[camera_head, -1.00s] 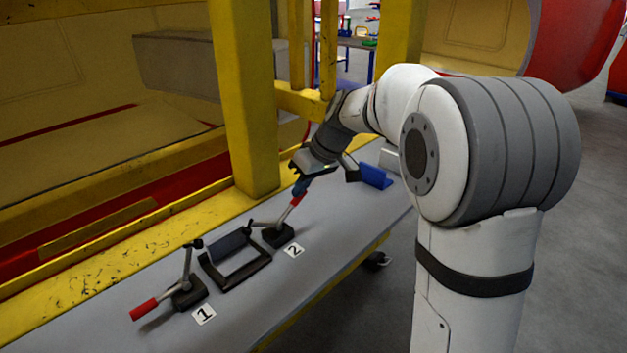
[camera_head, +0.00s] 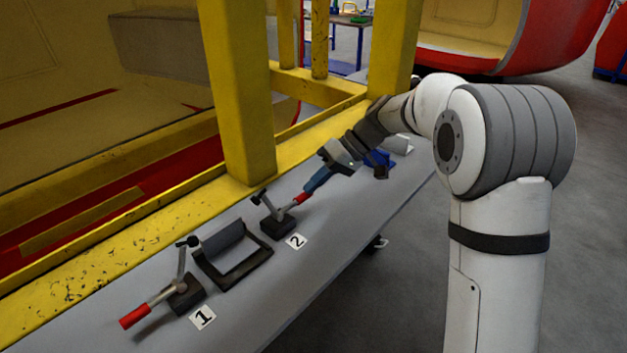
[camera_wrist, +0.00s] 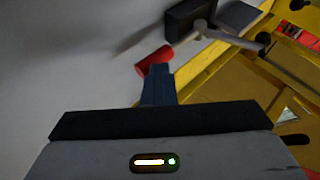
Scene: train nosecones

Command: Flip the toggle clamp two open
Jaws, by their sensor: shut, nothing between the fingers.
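Toggle clamp two (camera_head: 278,226) stands on the grey bench by the label "2" (camera_head: 296,241). Its handle with the red grip (camera_head: 301,198) leans low to the right, and its clamp arm with a black tip (camera_head: 259,197) is raised off the bench fixture. My gripper (camera_head: 309,186) is shut and empty, with its blue fingers at the end of the red grip. In the wrist view the fingertips (camera_wrist: 158,70) overlap the red grip (camera_wrist: 153,60); I cannot tell whether they touch. The clamp's dark base (camera_wrist: 188,18) is beyond it.
Toggle clamp one (camera_head: 185,295) stands at the left with its red handle (camera_head: 134,317) low. A black frame fixture (camera_head: 245,270) with a grey plate lies between the clamps. A yellow post (camera_head: 235,90) rises behind. A blue object (camera_head: 379,160) is behind my gripper.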

